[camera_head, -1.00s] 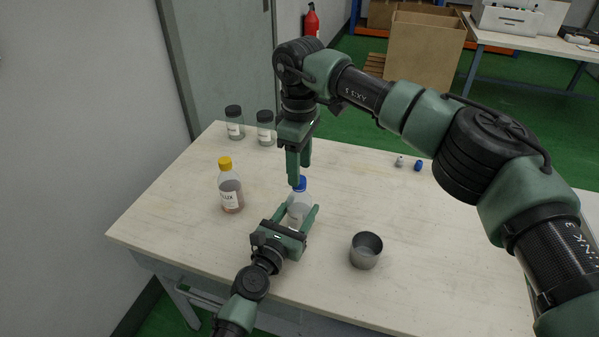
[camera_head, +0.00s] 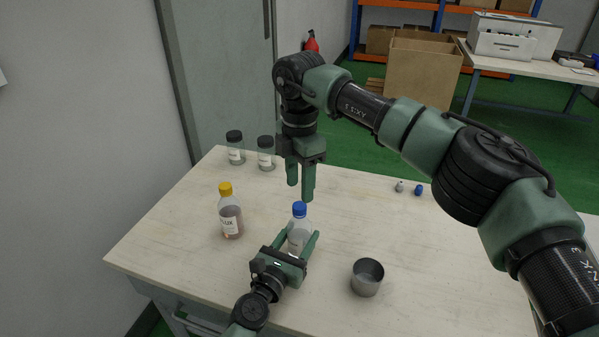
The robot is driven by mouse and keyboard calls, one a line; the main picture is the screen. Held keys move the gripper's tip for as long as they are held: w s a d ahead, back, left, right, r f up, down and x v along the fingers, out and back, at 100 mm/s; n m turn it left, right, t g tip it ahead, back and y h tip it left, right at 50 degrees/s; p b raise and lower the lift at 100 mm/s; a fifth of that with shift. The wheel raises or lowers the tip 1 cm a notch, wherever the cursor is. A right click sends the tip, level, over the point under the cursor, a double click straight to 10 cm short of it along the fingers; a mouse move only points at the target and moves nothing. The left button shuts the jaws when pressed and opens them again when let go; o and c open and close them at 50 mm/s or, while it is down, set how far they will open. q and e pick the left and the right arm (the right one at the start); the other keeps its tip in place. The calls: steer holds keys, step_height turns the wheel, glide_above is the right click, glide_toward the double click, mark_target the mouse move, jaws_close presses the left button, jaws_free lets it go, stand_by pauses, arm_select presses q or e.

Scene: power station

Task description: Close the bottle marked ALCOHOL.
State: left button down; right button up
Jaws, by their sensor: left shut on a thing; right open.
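A clear bottle (camera_head: 299,231) with a blue cap (camera_head: 299,209) on top stands upright on the table. My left gripper (camera_head: 299,243) is shut around its body from the front. Its label is mostly hidden, so I cannot read the marking. My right gripper (camera_head: 301,193) points down just above the blue cap, with its fingers apart and nothing between them. The cap sits on the neck; I cannot tell how tight it is. Another bottle (camera_head: 230,217) with a yellow cap stands to the left, its label only partly legible.
Two jars with black lids (camera_head: 236,148) (camera_head: 266,154) stand at the table's back left. A metal cup (camera_head: 367,277) stands right of my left gripper. A small grey piece (camera_head: 399,186) and a small blue piece (camera_head: 419,190) lie at the back right. The table's right part (camera_head: 450,250) is clear.

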steer(key=n, duration=0.7)
steer(key=shift+r, duration=0.2)
steer(key=n, duration=0.7)
steer(key=shift+r, duration=0.2)
steer(key=n, duration=0.6)
steer(key=shift+r+n, duration=0.2)
steer(key=shift+n, duration=0.2)
steer(key=n, duration=0.6)
steer(key=shift+r+n, duration=0.2)
steer(key=shift+n, duration=0.2)
steer(key=n, duration=0.4)
steer(key=shift+r, duration=0.15)
steer(key=n, duration=0.5)
steer(key=shift+r, duration=0.1)
steer(key=n, duration=0.4)
steer(key=shift+r, duration=0.15)
steer(key=n, duration=0.3)
steer(key=shift+r+n, duration=0.1)
steer(key=shift+n, duration=0.2)
